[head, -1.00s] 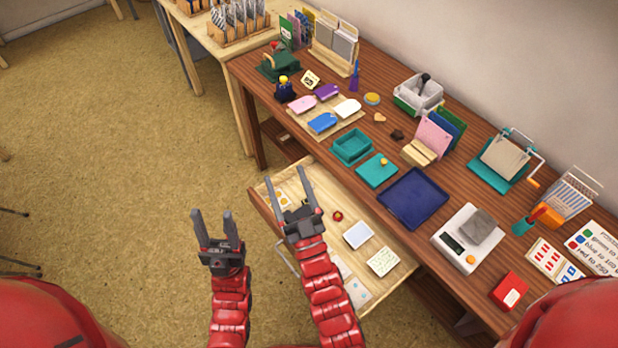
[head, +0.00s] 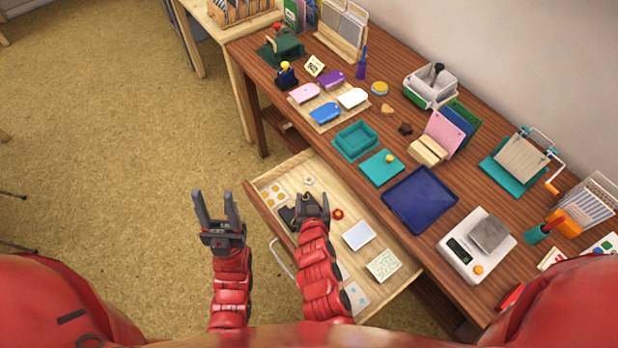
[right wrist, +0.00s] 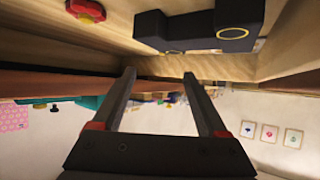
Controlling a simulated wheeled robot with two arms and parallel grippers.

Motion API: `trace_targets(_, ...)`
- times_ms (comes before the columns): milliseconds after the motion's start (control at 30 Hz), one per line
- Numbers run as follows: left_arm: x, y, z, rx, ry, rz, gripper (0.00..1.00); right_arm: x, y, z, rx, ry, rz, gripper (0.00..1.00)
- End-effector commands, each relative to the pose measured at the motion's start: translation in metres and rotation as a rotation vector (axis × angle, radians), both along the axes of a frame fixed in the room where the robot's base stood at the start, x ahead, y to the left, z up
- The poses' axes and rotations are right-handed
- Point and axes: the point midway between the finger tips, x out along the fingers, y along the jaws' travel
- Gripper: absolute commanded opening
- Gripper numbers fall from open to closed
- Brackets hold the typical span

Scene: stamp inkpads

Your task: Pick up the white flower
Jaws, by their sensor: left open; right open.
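The white flower (head: 308,180) is small with a yellow centre. It lies in the open wooden drawer (head: 262,183), near its back edge, in the head view. My right gripper (head: 311,198) is open and over the drawer, just in front of the white flower in the picture; I cannot tell its height. I do not make out the white flower in the right wrist view, where my right gripper (right wrist: 160,76) shows nothing between its fingers. My left gripper (head: 214,194) is open and empty, left of the drawer above the floor.
A red flower (head: 338,214) lies right of my right gripper and also shows in the right wrist view (right wrist: 86,10). A black object (right wrist: 200,30) is near the fingers. Cards (head: 358,236) lie in the drawer.

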Motion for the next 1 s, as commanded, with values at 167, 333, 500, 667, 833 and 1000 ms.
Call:
trace_targets(167, 0.0, 0.0, 0.006, 0.0, 0.0, 0.0, 0.5, 0.027, 0.002, -0.013, 0.0, -0.001, 0.002, 0.76)
trace_targets(333, 0.0, 0.0, 0.007, 0.0, 0.0, 0.0, 0.5, 0.039, 0.003, -0.02, 0.002, -0.002, 0.001, 0.76)
trace_targets(500, 0.0, 0.0, 0.009, 0.0, 0.0, 0.0, 0.5, 0.047, 0.003, -0.023, 0.001, -0.004, 0.002, 0.76)
trace_targets(667, 0.0, 0.0, 0.013, 0.0, 0.0, 0.0, 0.5, 0.064, 0.005, -0.032, 0.001, -0.004, 0.002, 0.76)
trace_targets(833, 0.0, 0.0, 0.011, 0.0, 0.0, 0.0, 0.5, 0.081, 0.007, -0.043, 0.0, -0.004, 0.002, 0.76)
trace_targets(1000, 0.0, 0.0, 0.011, 0.0, 0.0, 0.0, 0.5, 0.087, 0.007, -0.046, 0.003, -0.005, 0.003, 0.76)
